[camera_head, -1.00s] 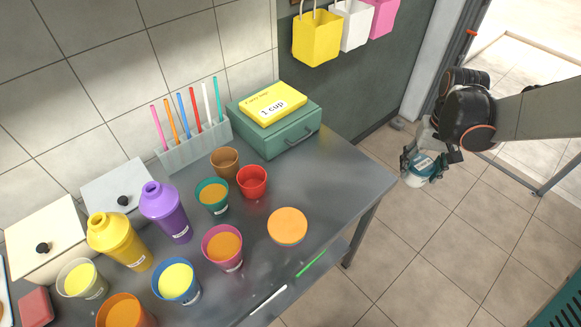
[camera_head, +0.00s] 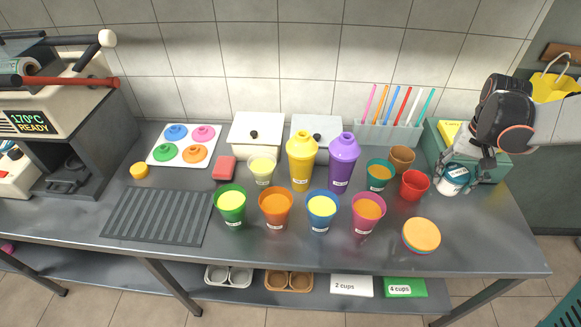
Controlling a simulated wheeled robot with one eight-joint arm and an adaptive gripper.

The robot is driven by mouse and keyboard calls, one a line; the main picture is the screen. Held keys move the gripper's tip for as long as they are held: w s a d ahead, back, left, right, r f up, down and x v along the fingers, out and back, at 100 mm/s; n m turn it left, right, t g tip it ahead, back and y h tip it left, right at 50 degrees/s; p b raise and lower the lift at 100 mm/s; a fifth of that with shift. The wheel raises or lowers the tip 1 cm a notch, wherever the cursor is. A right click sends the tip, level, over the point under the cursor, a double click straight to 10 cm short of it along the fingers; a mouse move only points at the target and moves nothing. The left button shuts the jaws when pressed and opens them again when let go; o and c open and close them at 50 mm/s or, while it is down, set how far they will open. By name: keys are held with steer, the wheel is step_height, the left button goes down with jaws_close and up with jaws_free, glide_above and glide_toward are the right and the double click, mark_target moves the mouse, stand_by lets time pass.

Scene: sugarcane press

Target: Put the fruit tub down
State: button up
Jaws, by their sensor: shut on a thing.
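The fruit tub (camera_head: 453,181) is a small white tub with a teal band and a label. It is at the right of the counter, in front of the green drawer box. My gripper (camera_head: 461,166) is shut on it from above and behind. The tub looks upright or slightly tilted. I cannot tell whether its base touches the grey metal counter (camera_head: 480,240).
A red cup (camera_head: 414,185) stands just left of the tub, with a brown cup (camera_head: 401,159) behind it. A stack of round lids (camera_head: 421,235) lies in front. The green drawer box (camera_head: 490,168) is behind the tub. Counter right of the lids is clear.

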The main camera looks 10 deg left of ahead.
steer(key=s+d+r+m+p, duration=0.1)
steer(key=s+d+r+m, duration=0.15)
steer(key=d, duration=0.65)
steer(key=s+d+r+m+p, duration=0.1)
steer(key=s+d+r+m, duration=0.15)
steer(key=d, duration=0.65)
steer(key=b, duration=0.7)
glide_above(487, 238)
step_height(487, 238, down, 19)
steer(key=shift+f, duration=0.2)
steer(key=shift+r, duration=0.1)
steer(key=o, duration=0.8)
steer(key=shift+f, duration=0.2)
steer(key=shift+c, duration=0.2)
steer(key=o, duration=0.5)
steer(key=shift+c, duration=0.2)
steer(key=shift+r, duration=0.15)
